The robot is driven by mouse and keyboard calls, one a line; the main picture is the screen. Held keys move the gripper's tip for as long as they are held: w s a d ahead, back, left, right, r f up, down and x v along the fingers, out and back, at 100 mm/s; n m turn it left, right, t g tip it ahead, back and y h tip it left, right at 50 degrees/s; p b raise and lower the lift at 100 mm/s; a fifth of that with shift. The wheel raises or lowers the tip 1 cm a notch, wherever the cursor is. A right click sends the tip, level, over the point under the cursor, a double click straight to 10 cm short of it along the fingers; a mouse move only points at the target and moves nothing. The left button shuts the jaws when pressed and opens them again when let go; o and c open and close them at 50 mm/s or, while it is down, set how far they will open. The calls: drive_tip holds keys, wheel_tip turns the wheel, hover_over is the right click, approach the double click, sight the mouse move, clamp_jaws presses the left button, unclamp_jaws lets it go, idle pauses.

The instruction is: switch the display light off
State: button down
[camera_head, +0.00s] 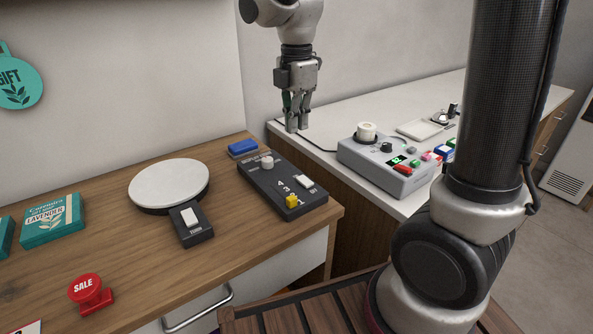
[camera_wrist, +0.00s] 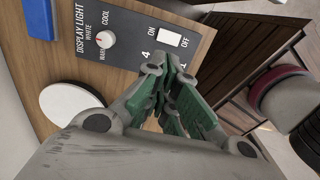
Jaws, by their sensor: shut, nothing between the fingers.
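I cannot tell which side is pressed. My gripper (camera_head: 297,127) is shut and empty, fingers down, above and behind the panel near the white counter's corner. In the wrist view its green-padded fingers (camera_wrist: 172,108) hide the panel's lower part.
A white round plate (camera_head: 168,184) with its own switch box (camera_head: 191,224) stands left of the panel. A blue block (camera_head: 243,147) lies behind it. A grey control box (camera_head: 385,163) stands on the white counter to the right. A red SALE button (camera_head: 86,289) is at front left.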

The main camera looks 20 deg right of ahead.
hover_over(300, 185)
drive_tip(key=w, duration=0.1)
drive_tip(key=f, duration=1.2)
drive_tip(key=shift+w+a+f, duration=0.1)
drive_tip(key=shift+a+f, duration=0.1)
drive_tip(key=shift+f, duration=0.8)
drive_tip(key=shift+f, duration=0.15)
drive_tip(key=shift+w+f, duration=0.1)
drive_tip(key=shift+f, duration=0.1)
drive_tip(key=shift+s+d+r, duration=0.2)
drive_tip(key=shift+s+r, duration=0.1)
drive_tip(key=shift+s, duration=0.45)
drive_tip(key=shift+r, duration=0.1)
